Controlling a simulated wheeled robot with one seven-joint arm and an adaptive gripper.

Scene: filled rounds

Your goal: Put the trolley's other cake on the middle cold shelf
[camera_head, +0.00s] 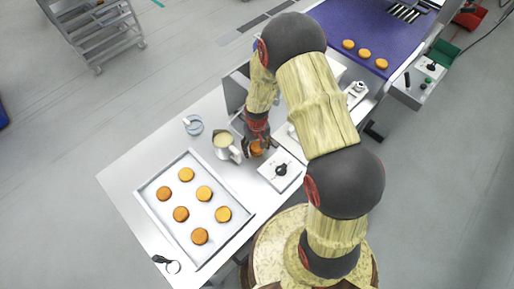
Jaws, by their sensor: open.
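My gripper (262,147) is open and reaches down over the white table, right of the metal jug. An orange-brown round cake (257,150) shows at its fingers, partly hidden by them. I cannot tell whether the fingers touch it. A metal rack trolley (93,28) with several shelves stands on the floor at the top left, cut off by the picture edge. I see no cake on the part of it that shows. No cold shelf can be made out in this view.
A tray (165,219) with several round cakes lies on the table (125,172). A jug (223,141) of pale liquid, a small glass (193,125) and a white box (281,171) stand near my gripper. A purple conveyor (340,18) carries three rounds. Grey floor is open at left.

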